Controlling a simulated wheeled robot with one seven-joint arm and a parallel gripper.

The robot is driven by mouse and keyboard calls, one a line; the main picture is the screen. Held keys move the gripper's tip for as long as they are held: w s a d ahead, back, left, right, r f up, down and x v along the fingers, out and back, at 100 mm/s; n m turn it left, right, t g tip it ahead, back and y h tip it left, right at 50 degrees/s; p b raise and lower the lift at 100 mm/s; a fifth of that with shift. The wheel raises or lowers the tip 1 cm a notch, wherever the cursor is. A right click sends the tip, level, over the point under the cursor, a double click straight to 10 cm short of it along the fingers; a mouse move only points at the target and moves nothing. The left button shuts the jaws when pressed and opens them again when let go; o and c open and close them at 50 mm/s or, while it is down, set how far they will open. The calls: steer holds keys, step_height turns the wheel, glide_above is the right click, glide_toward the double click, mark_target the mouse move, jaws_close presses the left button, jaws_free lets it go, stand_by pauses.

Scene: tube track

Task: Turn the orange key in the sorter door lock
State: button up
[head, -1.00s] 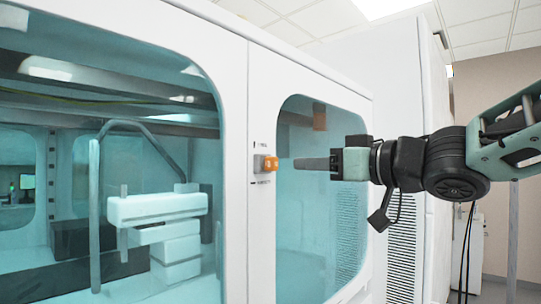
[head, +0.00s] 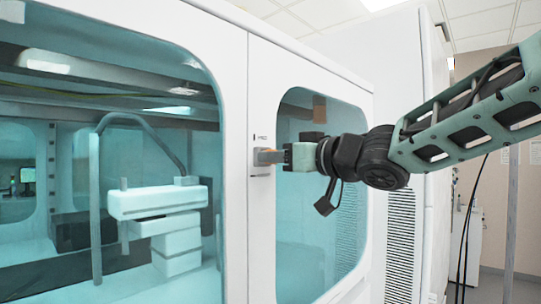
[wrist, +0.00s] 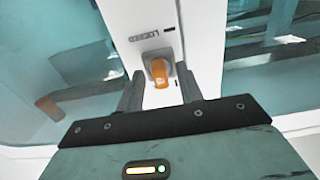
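The orange key (wrist: 159,72) sits in a grey lock (wrist: 158,57) on the white door post of the sorter. In the wrist view it stands between the two fingers of my gripper (wrist: 158,88), with gaps on both sides, so the gripper is open around it. In the head view my gripper (head: 272,157) reaches the lock from the right, and its fingers cover most of the key. The key looks slightly tilted in the wrist view. Small printed lettering shows beside the lock.
The sorter's white door frame (head: 262,90) carries tinted windows on both sides of the lock. White trays (head: 158,201) and a bent grey tube stand behind the left window. A tall white cabinet (head: 408,90) stands to the right, behind my arm.

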jaws_close()
steer(key=shift+n+b, duration=0.8)
steer(key=shift+n, duration=0.8)
steer(key=shift+n+b, duration=0.85)
steer(key=shift+n, duration=0.75)
